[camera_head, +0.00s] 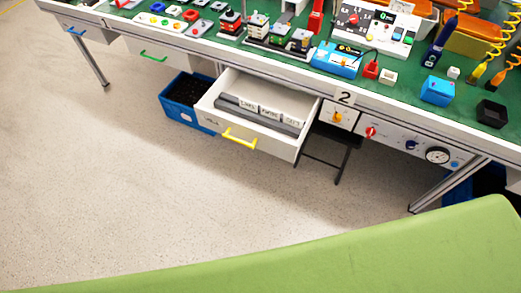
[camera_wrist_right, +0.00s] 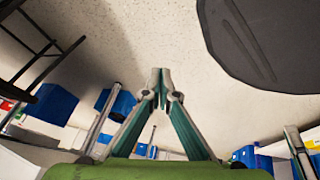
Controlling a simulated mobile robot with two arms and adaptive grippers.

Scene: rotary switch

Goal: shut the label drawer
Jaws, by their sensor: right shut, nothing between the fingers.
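The label drawer (camera_head: 258,113) is pulled open under the workbench in the head view. It is white with a yellow handle (camera_head: 240,138) on its front, and grey strips with white labels lie inside it. My right gripper (camera_wrist_right: 161,82) shows in the right wrist view. Its fingers meet at the tips with nothing between them, and it is not touching the drawer. No gripper shows in the head view, so my left gripper is not in view.
The green-topped workbench (camera_head: 270,58) carries many parts and devices. A blue bin (camera_head: 178,115) stands on the floor left of the drawer. A dark stool (camera_head: 328,150) stands right of it. Other drawers have a green handle (camera_head: 153,56) and a blue handle (camera_head: 76,31). Floor before the bench is clear.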

